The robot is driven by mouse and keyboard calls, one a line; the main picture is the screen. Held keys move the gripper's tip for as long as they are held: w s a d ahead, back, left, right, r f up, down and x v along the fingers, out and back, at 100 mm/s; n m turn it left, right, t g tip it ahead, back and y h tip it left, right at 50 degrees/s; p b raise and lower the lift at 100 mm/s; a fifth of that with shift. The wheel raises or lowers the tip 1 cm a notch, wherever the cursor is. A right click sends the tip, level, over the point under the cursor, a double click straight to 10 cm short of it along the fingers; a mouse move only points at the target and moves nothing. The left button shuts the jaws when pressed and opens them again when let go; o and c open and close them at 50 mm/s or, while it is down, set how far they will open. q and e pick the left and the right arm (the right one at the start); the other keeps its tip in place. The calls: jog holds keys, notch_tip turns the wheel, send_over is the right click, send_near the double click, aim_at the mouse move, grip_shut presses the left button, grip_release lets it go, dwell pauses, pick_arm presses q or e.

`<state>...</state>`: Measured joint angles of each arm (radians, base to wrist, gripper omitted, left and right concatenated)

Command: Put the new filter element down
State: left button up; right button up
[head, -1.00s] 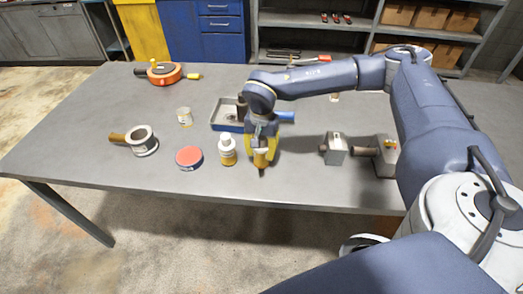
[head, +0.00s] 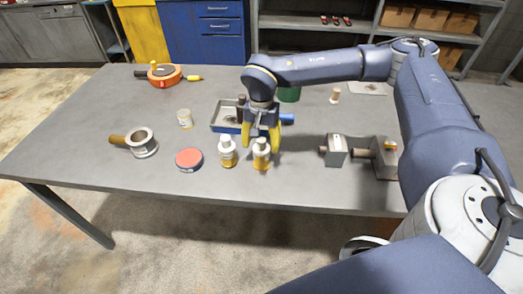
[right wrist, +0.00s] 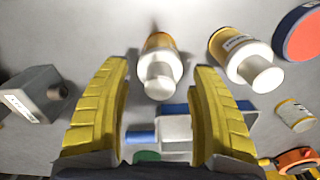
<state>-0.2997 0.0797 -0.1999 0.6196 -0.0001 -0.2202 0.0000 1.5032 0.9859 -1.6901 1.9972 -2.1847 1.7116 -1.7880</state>
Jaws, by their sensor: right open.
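The new filter element (head: 261,155), a white-and-yellow cylinder with a narrower white top, stands upright on the grey table. My right gripper (head: 261,138) is just above and behind it, its yellow fingers spread and apart from it. In the right wrist view the element (right wrist: 158,72) shows between the two open fingers, with a gap on each side. A similar white-and-yellow cylinder (head: 227,153) stands close to its left in the head view; it also shows in the right wrist view (right wrist: 240,60). My left gripper is not in view.
A red-topped round can (head: 189,159), a small jar (head: 185,118) and a grey ring with a brown handle (head: 143,142) are to the left. A blue-rimmed tray (head: 217,129) lies behind. Grey metal blocks (head: 335,152) stand to the right. The table's front strip is clear.

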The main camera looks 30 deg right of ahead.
notch_tip(320, 180, up, 8)
jog(key=shift+f, duration=0.25)
dwell(0.5)
